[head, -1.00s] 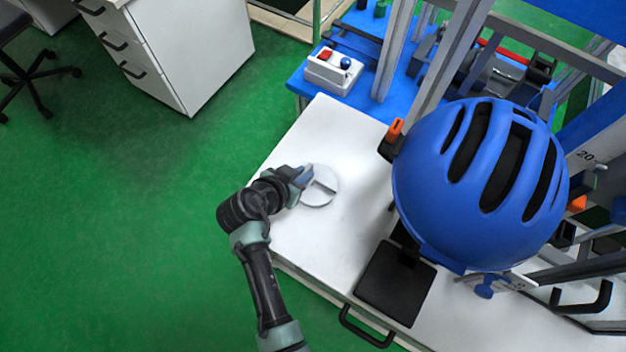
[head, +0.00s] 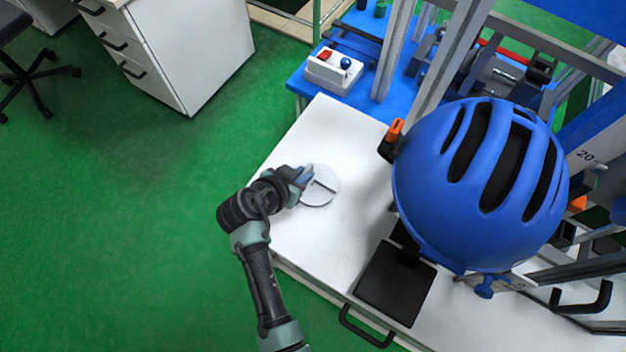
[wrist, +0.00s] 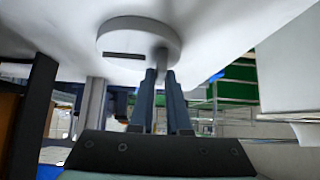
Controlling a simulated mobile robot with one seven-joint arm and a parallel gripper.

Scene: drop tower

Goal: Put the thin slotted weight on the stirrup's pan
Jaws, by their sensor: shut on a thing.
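The slotted weight (head: 322,197) is a flat, round, pale grey disc with a dark slot, on the white tabletop. My gripper (head: 306,177) is at its upper left edge, shut on it. In the wrist view the weight (wrist: 138,32) shows its slot, and the fingertips of my gripper (wrist: 160,74) close around a short grey stub at its edge. I cannot tell whether the disc touches the table. I cannot make out the stirrup or its pan; the blue helmet and frame may hide them.
A large blue helmet (head: 440,215) hangs over the white table (head: 322,128) on the right. A black plate (head: 395,285) lies below it. A control box (head: 334,72) stands on the blue bench behind. Metal posts rise at the back. The table's left part is clear.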

